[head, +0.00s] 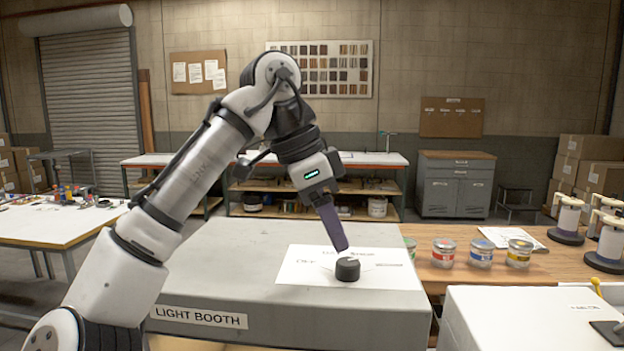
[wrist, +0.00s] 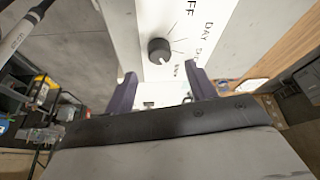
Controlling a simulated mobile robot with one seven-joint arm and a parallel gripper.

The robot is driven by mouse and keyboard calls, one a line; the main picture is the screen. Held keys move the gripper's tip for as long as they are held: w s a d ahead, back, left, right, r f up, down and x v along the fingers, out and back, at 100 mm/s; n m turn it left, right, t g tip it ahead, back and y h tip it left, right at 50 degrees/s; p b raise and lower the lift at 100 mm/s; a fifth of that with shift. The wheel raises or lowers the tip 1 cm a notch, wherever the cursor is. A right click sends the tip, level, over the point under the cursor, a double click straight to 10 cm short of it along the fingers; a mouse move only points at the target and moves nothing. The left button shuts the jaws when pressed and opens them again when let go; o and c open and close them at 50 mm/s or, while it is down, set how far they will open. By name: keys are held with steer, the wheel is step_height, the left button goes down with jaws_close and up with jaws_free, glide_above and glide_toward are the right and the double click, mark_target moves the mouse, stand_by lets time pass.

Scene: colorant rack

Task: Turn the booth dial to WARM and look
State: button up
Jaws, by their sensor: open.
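The light booth (head: 240,270) is a large grey box with a "LIGHT BOOTH" label on its front. A white plate (head: 310,268) on its top carries the black round dial (head: 347,269). The dial also shows in the wrist view (wrist: 159,51), with "OFF" and "DAY" printed around it. Another word near my right finger is too small to read surely. I cannot tell which mark the dial points to. My gripper (wrist: 162,72) is open, its purple fingers pointing down near the dial, which appears between and beyond the fingertips. In the head view my gripper (head: 343,246) appears just above the dial.
Several paint cans, including a red-labelled can (head: 443,253) and a blue-labelled can (head: 481,253), stand on the wooden counter (head: 540,273) to the right. A white box (head: 520,315) is at the front right. A cluttered table (head: 50,225) is at the left.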

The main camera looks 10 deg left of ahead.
steer(key=v, duration=0.8)
steer(key=shift+f, duration=0.1)
